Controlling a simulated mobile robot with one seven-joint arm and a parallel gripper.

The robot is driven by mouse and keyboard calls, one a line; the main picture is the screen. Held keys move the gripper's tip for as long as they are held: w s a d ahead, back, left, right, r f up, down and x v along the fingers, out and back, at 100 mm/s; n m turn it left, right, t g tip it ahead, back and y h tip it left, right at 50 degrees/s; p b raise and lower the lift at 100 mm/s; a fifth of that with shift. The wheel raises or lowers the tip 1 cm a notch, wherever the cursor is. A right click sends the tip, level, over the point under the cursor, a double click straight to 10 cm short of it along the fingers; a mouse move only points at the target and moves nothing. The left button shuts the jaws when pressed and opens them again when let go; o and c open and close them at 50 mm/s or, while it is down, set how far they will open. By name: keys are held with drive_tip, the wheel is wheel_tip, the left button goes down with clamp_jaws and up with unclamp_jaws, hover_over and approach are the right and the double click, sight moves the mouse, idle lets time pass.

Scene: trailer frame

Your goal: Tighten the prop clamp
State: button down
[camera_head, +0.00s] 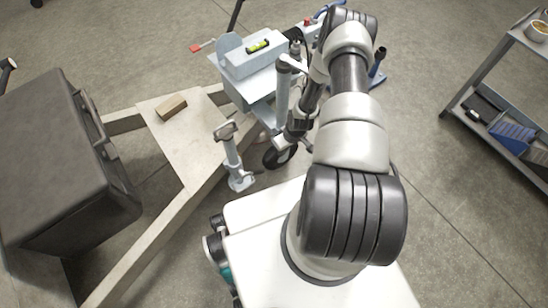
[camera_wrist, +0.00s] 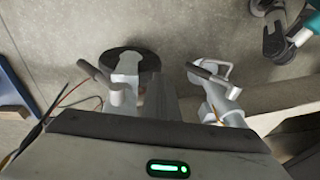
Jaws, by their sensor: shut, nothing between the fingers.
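A grey prop stand (camera_head: 235,165) with a dark crossbar handle at its top stands beside the trailer frame rail (camera_head: 165,222). In the wrist view, a similar light-grey post with a bar handle (camera_wrist: 212,82) is at the right. A second grey post (camera_head: 283,92) with a handle stands near the black wheel (camera_head: 279,157). The wheel shows in the wrist view (camera_wrist: 148,62), with a lever-handled grey fitting (camera_wrist: 118,92) in front. I cannot tell which handle belongs to the prop clamp. My gripper (camera_wrist: 162,92) is shut and empty, between the two fittings; its contact with either is unclear.
The coupling has a light-grey box with a yellow-green level (camera_head: 258,46). A wooden block (camera_head: 171,107) lies on the frame's plate (camera_head: 186,150). A large dark case (camera_head: 60,165) stands at left, a shelf (camera_head: 505,130) at right. Thin wires (camera_wrist: 72,97) run near my gripper.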

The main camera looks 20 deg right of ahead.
drive_tip(key=shift+d+r, duration=0.85)
drive_tip(key=shift+r, duration=0.05)
drive_tip(key=shift+s, duration=0.1)
